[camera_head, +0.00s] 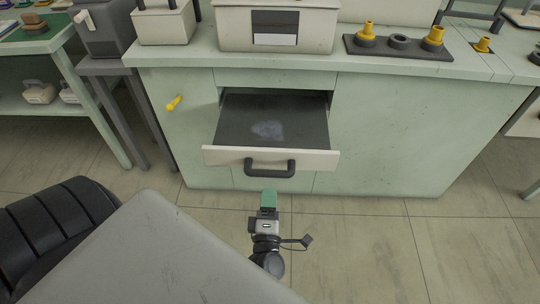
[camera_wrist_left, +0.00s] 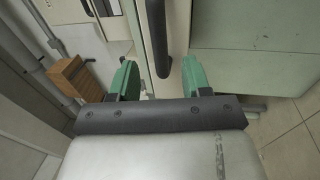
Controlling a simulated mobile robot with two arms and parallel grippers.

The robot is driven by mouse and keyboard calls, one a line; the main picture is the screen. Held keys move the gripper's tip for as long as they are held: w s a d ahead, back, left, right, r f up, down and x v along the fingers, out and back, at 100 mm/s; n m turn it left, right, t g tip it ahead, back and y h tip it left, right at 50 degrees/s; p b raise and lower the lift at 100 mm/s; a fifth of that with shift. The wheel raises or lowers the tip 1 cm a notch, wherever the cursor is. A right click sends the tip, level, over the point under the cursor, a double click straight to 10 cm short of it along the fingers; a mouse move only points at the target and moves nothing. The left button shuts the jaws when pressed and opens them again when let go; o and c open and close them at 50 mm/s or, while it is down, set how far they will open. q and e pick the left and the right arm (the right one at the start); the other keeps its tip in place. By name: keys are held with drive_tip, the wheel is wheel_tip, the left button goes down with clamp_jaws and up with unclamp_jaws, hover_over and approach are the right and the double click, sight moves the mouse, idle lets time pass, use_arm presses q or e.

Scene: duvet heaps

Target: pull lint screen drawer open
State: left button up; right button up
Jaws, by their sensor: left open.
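The lint screen drawer (camera_head: 220,156) is pulled partway out of the pale green cabinet. Its dark screen (camera_head: 300,121) carries a patch of pale lint (camera_head: 267,130). A dark bar handle (camera_head: 270,174) is on the drawer front. My left gripper (camera_head: 269,196) is just in front of and below the handle in the head view. In the left wrist view its green fingers are apart, and the dark handle bar (camera_wrist_left: 158,40) extends between and beyond them. I cannot tell whether they touch it. My right gripper is not in view.
A side table (camera_head: 62,48) stands at left. Tiled floor (camera_head: 350,245) is clear in front.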

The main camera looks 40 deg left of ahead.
use_arm(q)
drive_tip(key=v, duration=0.3)
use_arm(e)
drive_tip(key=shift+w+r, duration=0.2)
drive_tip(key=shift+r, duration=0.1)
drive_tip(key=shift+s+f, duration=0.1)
